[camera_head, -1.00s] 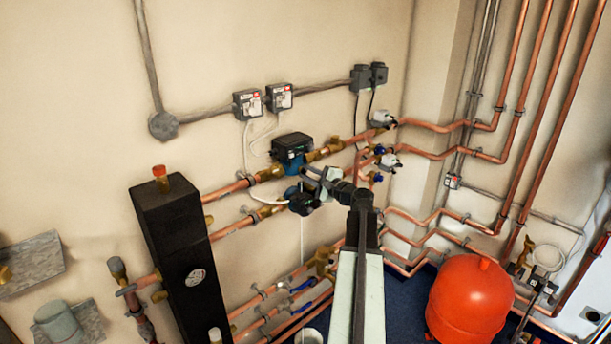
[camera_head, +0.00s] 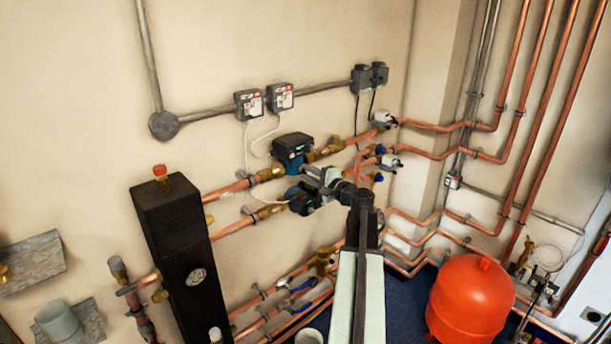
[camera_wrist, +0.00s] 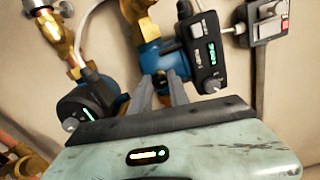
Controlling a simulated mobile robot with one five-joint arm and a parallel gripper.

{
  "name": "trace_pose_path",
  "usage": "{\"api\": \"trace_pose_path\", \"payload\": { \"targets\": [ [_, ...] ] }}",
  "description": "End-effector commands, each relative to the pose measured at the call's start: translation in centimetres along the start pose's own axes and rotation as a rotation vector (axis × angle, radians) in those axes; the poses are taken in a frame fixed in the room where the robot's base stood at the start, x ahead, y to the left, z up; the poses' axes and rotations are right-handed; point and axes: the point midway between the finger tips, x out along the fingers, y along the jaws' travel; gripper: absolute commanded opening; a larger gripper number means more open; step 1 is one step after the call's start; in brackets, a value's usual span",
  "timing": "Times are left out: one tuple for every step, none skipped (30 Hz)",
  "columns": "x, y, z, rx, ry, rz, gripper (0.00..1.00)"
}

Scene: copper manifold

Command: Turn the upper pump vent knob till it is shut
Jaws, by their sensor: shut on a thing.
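The upper pump (camera_head: 293,146) has a blue body and a dark head, and sits on the upper copper pipe in the head view. In the wrist view its dark control box (camera_wrist: 208,50) with a lit display is at top centre-right, next to its blue body (camera_wrist: 157,55). My gripper (camera_wrist: 158,78) reaches that blue body, with its grey fingers on either side of a small dark part, the vent knob (camera_wrist: 160,83). The fingers hide most of the knob, so its angle cannot be told. In the head view my gripper (camera_head: 306,172) is just below the upper pump's head.
The lower pump (camera_wrist: 88,110) is close at left in the wrist view. A switch box (camera_wrist: 265,20) with a cable is at upper right. A black column (camera_head: 175,230) and a red tank (camera_head: 470,300) stand on either side of my arm.

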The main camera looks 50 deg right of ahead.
Motion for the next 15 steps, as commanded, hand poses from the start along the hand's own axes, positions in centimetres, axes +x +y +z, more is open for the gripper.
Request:
{"api": "trace_pose_path", "payload": {
  "targets": [
    [0.08, -0.16, -0.06, 0.003, 0.002, -0.004, 0.00],
    [0.08, -0.16, -0.07, 0.003, 0.002, -0.004, 0.27],
    [0.07, -0.16, -0.07, 0.003, 0.002, -0.004, 0.38],
    [0.06, -0.15, -0.07, 0.003, 0.001, -0.004, 0.43],
    [0.05, -0.13, -0.06, 0.002, 0.001, -0.003, 0.43],
    [0.04, -0.12, -0.07, 0.002, 0.001, -0.003, 0.43],
    [0.03, -0.11, -0.07, 0.002, 0.001, -0.003, 0.43],
    [0.02, -0.10, -0.07, 0.002, 0.001, -0.002, 0.43],
    [0.01, -0.08, -0.07, 0.002, 0.001, -0.002, 0.43],
    [0.01, -0.07, -0.07, 0.002, 0.001, -0.002, 0.43],
    [0.00, -0.07, -0.07, 0.002, 0.001, -0.002, 0.43],
    [-0.03, -0.06, -0.07, 0.002, 0.001, -0.001, 0.43],
    [-0.13, -0.05, -0.06, 0.001, 0.002, -0.001, 0.43],
    [-0.32, -0.05, -0.05, 0.001, 0.002, -0.001, 0.43],
    [-0.76, -0.04, -0.04, 0.001, 0.003, -0.001, 0.43]
  ]
}}
